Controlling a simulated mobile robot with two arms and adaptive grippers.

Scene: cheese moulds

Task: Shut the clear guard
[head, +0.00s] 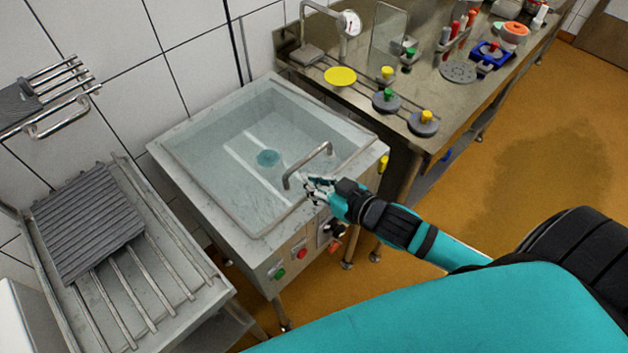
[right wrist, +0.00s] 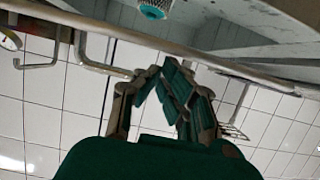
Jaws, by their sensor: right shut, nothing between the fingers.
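The clear guard (head: 215,150) is a see-through panel over the basin of the steel machine (head: 205,215) in the middle of the head view. It looks close to level with the rim; I cannot tell whether it is fully down. A bent metal handle (head: 306,164) stands at its front right side. My right gripper (head: 312,186) is beside the handle's near end, shut and empty. In the right wrist view its fingers (right wrist: 155,75) come together below a long metal edge, with nothing between them. Contact with the handle cannot be made out. My left gripper is not in view.
A steel bench (head: 440,120) with moulds, a dial gauge (head: 349,23) and an upright clear panel (head: 388,38) stands at the back right. A draining rack (head: 150,265) with a grey ribbed mat (head: 85,225) is at left. Green (head: 279,273) and red (head: 302,253) buttons face front.

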